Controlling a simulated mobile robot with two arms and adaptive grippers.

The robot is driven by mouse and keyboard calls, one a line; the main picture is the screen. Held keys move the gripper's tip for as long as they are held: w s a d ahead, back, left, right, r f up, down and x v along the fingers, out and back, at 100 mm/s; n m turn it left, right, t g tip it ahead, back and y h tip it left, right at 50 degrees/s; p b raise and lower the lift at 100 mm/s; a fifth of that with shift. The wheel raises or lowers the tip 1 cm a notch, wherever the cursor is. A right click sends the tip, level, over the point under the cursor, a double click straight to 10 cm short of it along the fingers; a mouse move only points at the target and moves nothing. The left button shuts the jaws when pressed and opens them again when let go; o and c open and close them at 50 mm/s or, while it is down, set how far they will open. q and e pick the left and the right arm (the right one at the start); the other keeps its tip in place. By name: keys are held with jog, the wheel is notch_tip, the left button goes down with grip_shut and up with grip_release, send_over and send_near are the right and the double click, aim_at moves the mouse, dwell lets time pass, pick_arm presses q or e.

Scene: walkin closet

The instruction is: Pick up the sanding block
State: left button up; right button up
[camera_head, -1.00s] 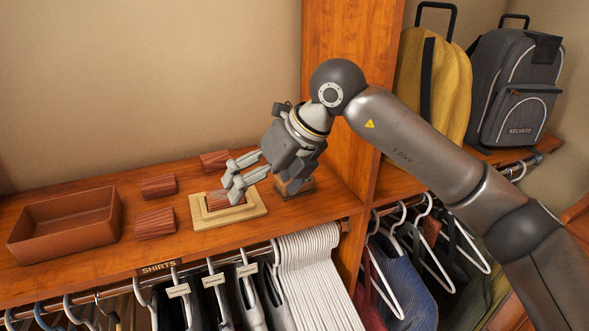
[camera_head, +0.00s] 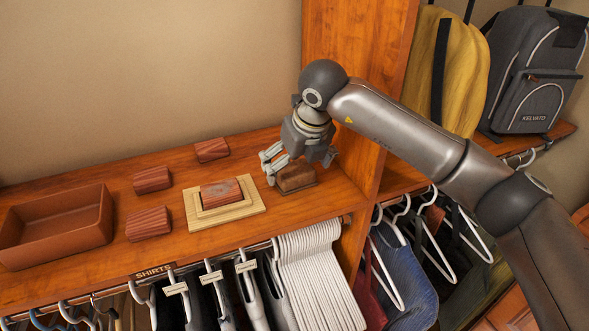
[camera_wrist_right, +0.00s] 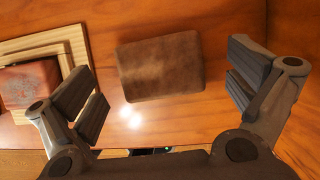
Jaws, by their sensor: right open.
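A brown, rounded, suede-looking block (camera_head: 296,177), which I take to be the sanding block, lies on the wooden shelf near the upright divider. In the right wrist view the block (camera_wrist_right: 160,66) sits between the two spread fingers, with a gap on each side. My right gripper (camera_head: 299,166) is open and empty above it, pointing down; it also frames the right wrist view (camera_wrist_right: 168,92). In the head view the fingers partly cover the block's far side. My left gripper is not in view.
A pale stepped wooden base (camera_head: 246,209) with a reddish block (camera_head: 221,192) on it lies just left. Several striped red-brown blocks (camera_head: 152,179) and an empty brown tray (camera_head: 108,215) are farther left. The divider (camera_head: 345,75) stands close on the right. Hangers (camera_head: 318,265) hang below.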

jog(key=shift+w+a+f, duration=0.1)
jog(key=shift+w+f, duration=0.05)
jog(key=shift+f, duration=0.35)
jog(key=shift+w+a+f, duration=0.1)
jog(key=shift+w+f, duration=0.05)
jog(key=shift+f, duration=0.2)
jog(key=shift+w+f, duration=0.1)
jog(key=shift+f, duration=0.05)
jog(key=shift+c, duration=1)
jog(key=c, duration=1)
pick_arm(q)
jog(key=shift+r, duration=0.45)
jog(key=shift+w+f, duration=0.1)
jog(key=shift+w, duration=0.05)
